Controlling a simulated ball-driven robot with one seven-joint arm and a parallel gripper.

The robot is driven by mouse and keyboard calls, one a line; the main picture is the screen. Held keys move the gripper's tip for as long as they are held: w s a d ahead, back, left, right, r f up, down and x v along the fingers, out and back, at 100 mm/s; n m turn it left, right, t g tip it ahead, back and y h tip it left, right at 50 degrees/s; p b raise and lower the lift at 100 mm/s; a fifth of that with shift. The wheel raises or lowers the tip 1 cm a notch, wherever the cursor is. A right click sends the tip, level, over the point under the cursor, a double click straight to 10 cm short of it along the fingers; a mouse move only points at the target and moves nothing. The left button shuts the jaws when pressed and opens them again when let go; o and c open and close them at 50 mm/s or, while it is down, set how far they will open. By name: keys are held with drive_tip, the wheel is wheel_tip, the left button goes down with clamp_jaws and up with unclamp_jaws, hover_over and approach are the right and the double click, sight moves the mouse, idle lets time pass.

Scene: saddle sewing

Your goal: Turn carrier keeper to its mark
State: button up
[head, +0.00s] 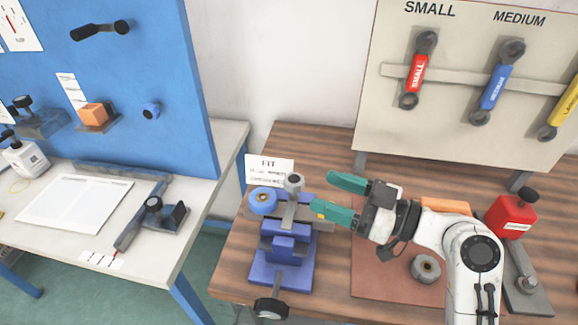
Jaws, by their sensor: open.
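A blue fixture (284,268) stands on the brown wooden table, left of my gripper. A grey cross-shaped bar lies across its top, with a grey round knob (293,183) standing up at the back and a blue round part with a brass centre (263,198) at the left. I cannot tell for sure which of these is the carrier keeper, and no mark on it can be made out. My gripper (323,194) has green fingers, open and empty, pointing left. Its lower finger appears close to the bar's right side; whether it touches is unclear.
A FIT card (270,170) stands behind the fixture. A board with red (415,75), blue and yellow wrenches stands at the back.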

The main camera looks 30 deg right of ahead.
sight(285, 177)
drive_tip(key=p+x, duration=0.2)
drive_tip(key=x, duration=0.6)
drive_tip(key=shift+w+a+r, duration=0.1)
drive_tip(key=shift+w+a, duration=0.05)
drive_tip(key=shift+w, duration=0.05)
drive_tip(key=shift+p+x, duration=0.35)
drive_tip(key=shift+x, duration=0.4)
clamp_jaws()
